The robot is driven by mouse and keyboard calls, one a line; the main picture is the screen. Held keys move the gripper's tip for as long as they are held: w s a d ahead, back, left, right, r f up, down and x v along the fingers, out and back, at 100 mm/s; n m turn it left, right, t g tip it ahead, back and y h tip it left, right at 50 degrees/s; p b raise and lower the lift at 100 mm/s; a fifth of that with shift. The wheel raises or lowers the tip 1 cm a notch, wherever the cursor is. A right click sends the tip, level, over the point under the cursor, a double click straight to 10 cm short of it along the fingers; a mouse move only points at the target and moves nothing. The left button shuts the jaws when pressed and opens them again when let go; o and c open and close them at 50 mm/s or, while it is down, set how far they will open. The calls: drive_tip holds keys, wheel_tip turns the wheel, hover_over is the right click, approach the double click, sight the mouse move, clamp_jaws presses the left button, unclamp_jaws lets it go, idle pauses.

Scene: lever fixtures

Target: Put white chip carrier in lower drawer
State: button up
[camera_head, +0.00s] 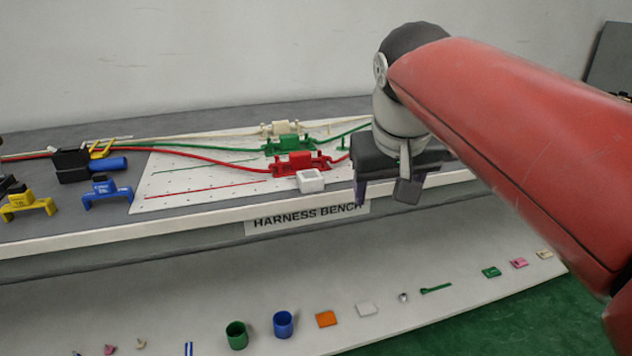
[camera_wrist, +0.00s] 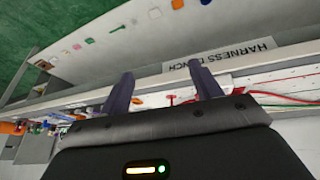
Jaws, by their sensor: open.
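A small white square piece with a recessed top (camera_head: 310,180) sits near the front edge of the bench. A flat white piece (camera_head: 367,309) lies on the lower shelf; it also shows in the wrist view (camera_wrist: 155,13). I cannot tell which is the white chip carrier. My gripper (camera_head: 387,192) is open and empty, to the right of the square piece and apart from it, by the bench's front edge. Its two fingers (camera_wrist: 160,72) show spread in the wrist view. I cannot make out a lower drawer in either view.
The bench (camera_head: 60,228) holds red, green and cream clamps with cables on a white board (camera_head: 180,198). Yellow (camera_head: 28,204) and blue (camera_head: 106,194) brackets stand at left. The lower shelf (camera_head: 440,312) carries green (camera_head: 236,334) and blue (camera_head: 283,324) cups and several small parts.

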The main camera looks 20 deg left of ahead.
drive_tip(key=n+g+y, duration=0.1)
drive_tip(key=n+y, duration=0.1)
approach(310, 175)
drive_tip(key=x, duration=0.1)
drive_tip(key=b+x, duration=0.1)
drive_tip(key=x, duration=0.1)
drive_tip(key=shift+a, duration=0.35)
drive_tip(key=x, duration=0.2)
drive_tip(key=b+x, duration=0.1)
drive_tip(key=x, duration=0.2)
drive_tip(key=shift+w+d+f, duration=0.2)
drive_tip(key=shift+d+f, duration=0.05)
drive_tip(key=shift+f, duration=0.05)
drive_tip(key=c, duration=1.1)
drive_tip(key=shift+r, duration=0.15)
drive_tip(key=shift+c, duration=0.2)
